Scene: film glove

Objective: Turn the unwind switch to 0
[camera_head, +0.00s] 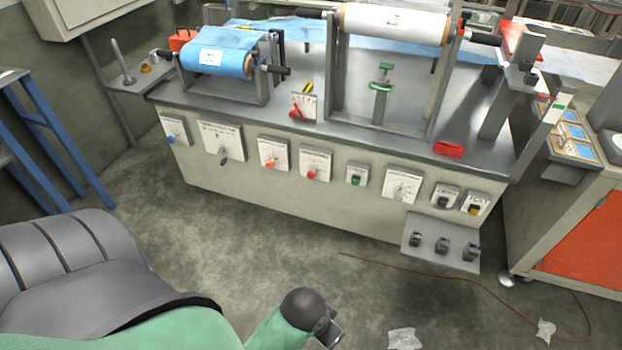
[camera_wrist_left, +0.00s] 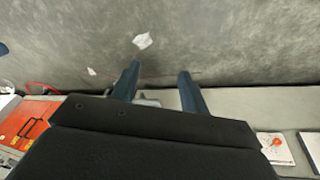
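A row of switch panels runs along the front of the grey film machine. My left gripper (camera_head: 331,334) is low in front of the machine, apart from the panels. In the left wrist view its fingers (camera_wrist_left: 158,75) are apart and empty. My right gripper is out of view.
A blue film roll (camera_head: 215,62) and a white roll (camera_head: 395,22) sit on the machine. A shelf with pedals (camera_head: 440,243) juts out low at right. A red cable (camera_head: 465,288) and paper scraps (camera_head: 403,339) lie on the floor. An orange-fronted cabinet (camera_head: 590,245) stands at right.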

